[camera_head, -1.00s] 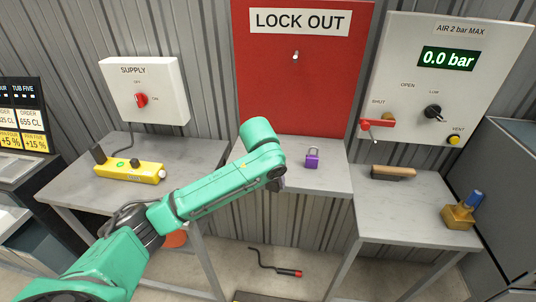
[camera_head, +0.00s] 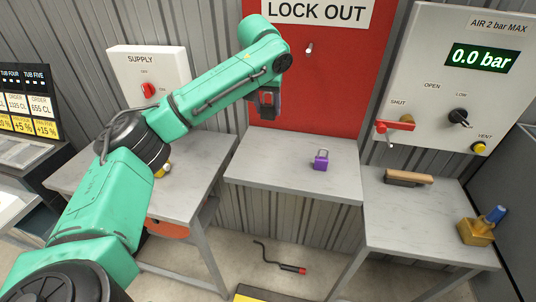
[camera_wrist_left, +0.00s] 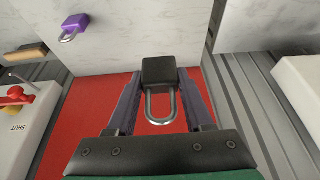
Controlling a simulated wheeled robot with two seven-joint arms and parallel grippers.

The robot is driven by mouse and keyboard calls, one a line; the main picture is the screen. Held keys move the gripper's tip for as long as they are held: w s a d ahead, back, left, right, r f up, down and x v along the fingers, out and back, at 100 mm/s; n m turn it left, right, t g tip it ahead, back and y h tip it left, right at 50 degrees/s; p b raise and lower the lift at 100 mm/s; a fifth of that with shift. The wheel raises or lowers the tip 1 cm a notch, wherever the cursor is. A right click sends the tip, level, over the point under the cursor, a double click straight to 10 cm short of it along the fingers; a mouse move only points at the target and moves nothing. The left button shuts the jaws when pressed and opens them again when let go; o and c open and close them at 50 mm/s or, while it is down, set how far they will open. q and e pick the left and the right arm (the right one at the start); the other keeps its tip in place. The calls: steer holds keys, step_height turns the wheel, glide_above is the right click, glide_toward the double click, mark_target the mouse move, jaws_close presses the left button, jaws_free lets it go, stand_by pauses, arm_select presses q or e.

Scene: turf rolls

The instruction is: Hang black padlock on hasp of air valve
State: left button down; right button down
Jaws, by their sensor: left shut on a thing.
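In the left wrist view the black padlock (camera_wrist_left: 159,72) sits between the two fingers of my left gripper (camera_wrist_left: 159,85), which is shut on its body. Its grey U-shaped shackle points back toward the wrist. In the head view my left gripper (camera_head: 267,108) hangs fingers down in front of the red board, above the middle table; the padlock is hard to make out there. The air valve (camera_head: 395,126) has a red handle on the white panel at the right, well apart from the gripper. It also shows at the left edge of the wrist view (camera_wrist_left: 14,98). My right gripper is out of view.
A wooden-handled brush (camera_head: 408,177) and a brass-coloured block with a blue top (camera_head: 482,228) are on the right table. The red LOCK OUT board (camera_head: 345,90) has a peg.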

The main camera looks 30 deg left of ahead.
arm_select(q)
step_height(320, 180, down, 13)
steer(key=shift+f+p, duration=0.2)
steer(key=shift+p, duration=0.95)
step_height(320, 180, down, 2)
steer(key=shift+f+p, duration=0.1)
steer(key=shift+p, duration=0.8)
steer(key=shift+a+f, duration=0.1)
steer(key=shift+f, duration=0.05)
steer(key=shift+c, duration=1.4)
jaws_free()
